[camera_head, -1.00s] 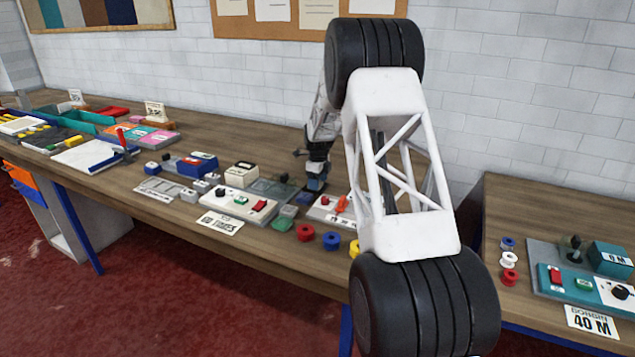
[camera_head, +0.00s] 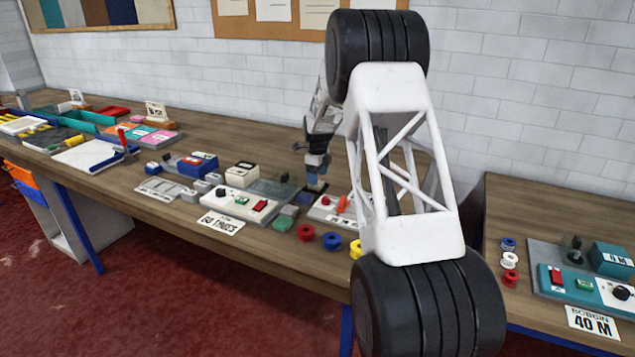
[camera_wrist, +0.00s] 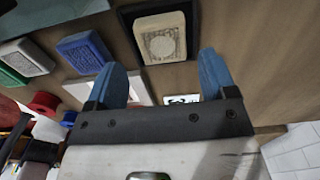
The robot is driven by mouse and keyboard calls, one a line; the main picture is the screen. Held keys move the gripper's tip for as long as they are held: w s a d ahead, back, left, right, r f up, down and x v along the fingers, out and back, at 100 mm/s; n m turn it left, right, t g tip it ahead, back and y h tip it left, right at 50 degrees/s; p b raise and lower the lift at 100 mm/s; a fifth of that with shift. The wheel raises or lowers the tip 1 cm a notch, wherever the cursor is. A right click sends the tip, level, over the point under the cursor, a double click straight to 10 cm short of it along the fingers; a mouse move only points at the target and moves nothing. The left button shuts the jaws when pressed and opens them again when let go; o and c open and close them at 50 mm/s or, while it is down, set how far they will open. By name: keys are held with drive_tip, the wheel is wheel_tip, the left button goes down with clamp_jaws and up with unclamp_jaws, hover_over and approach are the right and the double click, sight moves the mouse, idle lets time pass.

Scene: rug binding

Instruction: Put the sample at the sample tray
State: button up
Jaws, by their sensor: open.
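My gripper (camera_head: 314,172) is open and hangs above the table at the back of the row of small blocks. In the wrist view, its blue fingers (camera_wrist: 162,60) are spread apart with nothing between them. A beige block with a coil-like mark (camera_wrist: 161,44), which looks like the sample, lies in a black-rimmed tray (camera_wrist: 126,16), probably the sample tray. In the head view, the tray and block are small, just below my gripper.
Red (camera_head: 306,232), blue (camera_head: 332,240) and yellow spools stand near the front edge. A control panel with a red switch (camera_head: 260,205) is left of the blocks; another panel (camera_head: 325,208) is right. My arm hides part of the table. Bare wood lies behind the tray.

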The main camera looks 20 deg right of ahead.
wheel_tip(320, 180, up, 9)
idle(0.4)
drive_tip(key=shift+w+d+r, duration=0.1)
idle(0.5)
drive_tip(key=s+a+r+n, duration=0.4)
drive_tip(key=s+r+n, duration=0.1)
drive_tip(key=s, duration=0.6)
drive_tip(key=s+a+r+n+t, duration=0.1)
drive_tip(key=s+a+r+n, duration=0.4)
drive_tip(key=s, duration=0.6)
drive_tip(key=s+a+r+n, duration=0.35)
drive_tip(key=s+r, duration=0.25)
drive_tip(key=s, duration=0.5)
drive_tip(key=s+a+f+n, duration=0.2)
drive_tip(key=s+n, duration=0.2)
drive_tip(key=s, duration=0.7)
drive_tip(key=s+a+f+n+t, duration=0.1)
drive_tip(key=s+n, duration=0.4)
drive_tip(key=s, duration=0.6)
drive_tip(key=s+a+f+n, duration=0.2)
drive_tip(key=s+f+n, duration=0.1)
drive_tip(key=s, duration=0.8)
drive_tip(key=shift+a+n+t, duration=0.3)
drive_tip(key=shift+a+n, duration=0.05)
drive_tip(key=shift+n, duration=0.3)
